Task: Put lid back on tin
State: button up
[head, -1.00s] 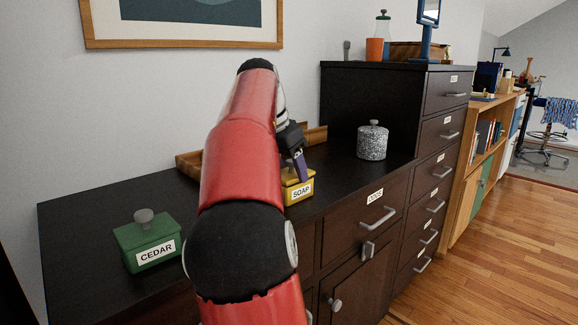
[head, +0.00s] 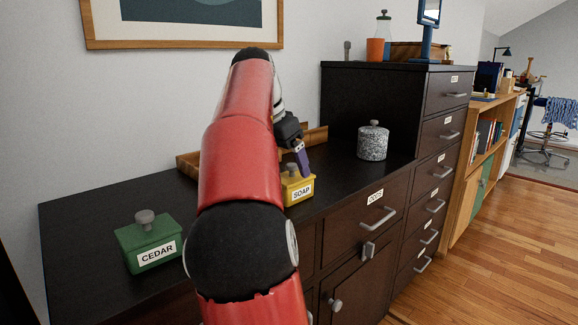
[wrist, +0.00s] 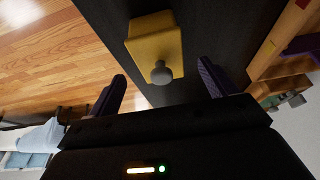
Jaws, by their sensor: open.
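The yellow tin labelled SOAP (head: 300,191) stands on the black cabinet top. Its yellow lid with a grey knob (head: 291,169) appears to sit on it; the wrist view shows the lid (wrist: 157,52) from above with its knob. My gripper (head: 303,163) is just above and beside the tin's knob, its purple fingers apart. In the wrist view my gripper (wrist: 163,72) is open, with the knob between the two fingers in the picture and nothing held. My arm hides part of the cabinet top to the tin's left.
A green tin labelled CEDAR (head: 150,243) with a grey knob stands at the left. A speckled lidded canister (head: 372,143) stands to the right, by the taller drawer unit (head: 358,100). A wooden tray (head: 316,136) lies behind my gripper.

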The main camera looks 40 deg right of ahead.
jog(key=p+v, duration=0.1)
jog(key=v, duration=0.4)
dwell(0.5)
